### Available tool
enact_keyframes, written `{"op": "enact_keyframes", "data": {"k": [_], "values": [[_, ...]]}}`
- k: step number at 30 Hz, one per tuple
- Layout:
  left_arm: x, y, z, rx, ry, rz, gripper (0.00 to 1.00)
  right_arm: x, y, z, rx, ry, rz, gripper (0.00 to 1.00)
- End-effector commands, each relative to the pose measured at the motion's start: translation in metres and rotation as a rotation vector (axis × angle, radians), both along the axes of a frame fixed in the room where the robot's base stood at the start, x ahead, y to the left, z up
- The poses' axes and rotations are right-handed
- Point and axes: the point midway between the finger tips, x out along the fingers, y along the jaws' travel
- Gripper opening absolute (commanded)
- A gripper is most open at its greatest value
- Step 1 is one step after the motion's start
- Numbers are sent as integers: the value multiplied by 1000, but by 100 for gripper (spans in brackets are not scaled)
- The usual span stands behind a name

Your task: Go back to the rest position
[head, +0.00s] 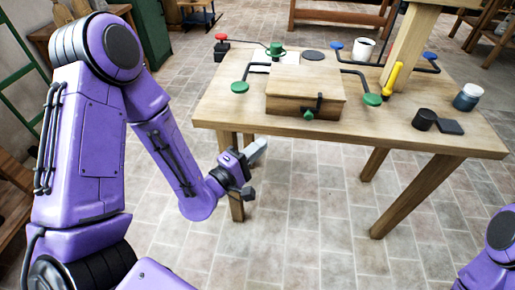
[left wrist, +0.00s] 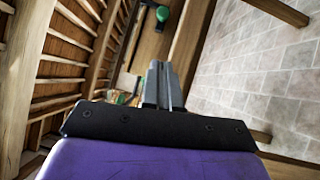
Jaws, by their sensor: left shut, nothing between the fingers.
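My left arm comes in from the left in the head view, bent at the elbow. My left gripper (head: 257,152) is in front of the table's near left corner, below the level of the top. It is shut and empty. In the left wrist view its two grey fingers (left wrist: 161,86) lie together with nothing between them. A purple part of my right arm shows at the lower right of the head view; the right gripper is out of the picture.
The wooden table (head: 390,127) carries a wooden box (head: 305,88), a yellow-handled tool (head: 392,77), a white cup (head: 363,49), a black cup (head: 424,120) and a blue jar (head: 467,97). Black rods with coloured knobs stand around the box. The tiled floor (head: 300,225) before the table is clear.

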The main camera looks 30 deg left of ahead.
Motion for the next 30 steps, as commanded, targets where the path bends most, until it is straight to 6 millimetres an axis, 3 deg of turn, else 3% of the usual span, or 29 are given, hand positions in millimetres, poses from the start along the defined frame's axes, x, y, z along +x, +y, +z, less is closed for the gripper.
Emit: {"op": "enact_keyframes", "data": {"k": [12,14,17,18,20,21,24,27,30], "values": [[0,-2,-2,58,-4,-4,0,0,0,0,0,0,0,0],[2,2,-16,208,27,25,0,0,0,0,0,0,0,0],[0,21,-63,560,193,92,0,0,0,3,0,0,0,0],[-12,32,-95,718,316,92,0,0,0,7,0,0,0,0],[-41,47,-142,920,506,59,0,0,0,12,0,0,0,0],[-64,56,-169,1028,630,23,0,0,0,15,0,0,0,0],[-132,76,-219,1220,904,-83,0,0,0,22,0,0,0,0],[-193,87,-246,1310,1098,-162,0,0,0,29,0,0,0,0],[-232,88,-259,1348,1171,-231,0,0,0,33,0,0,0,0]]}}
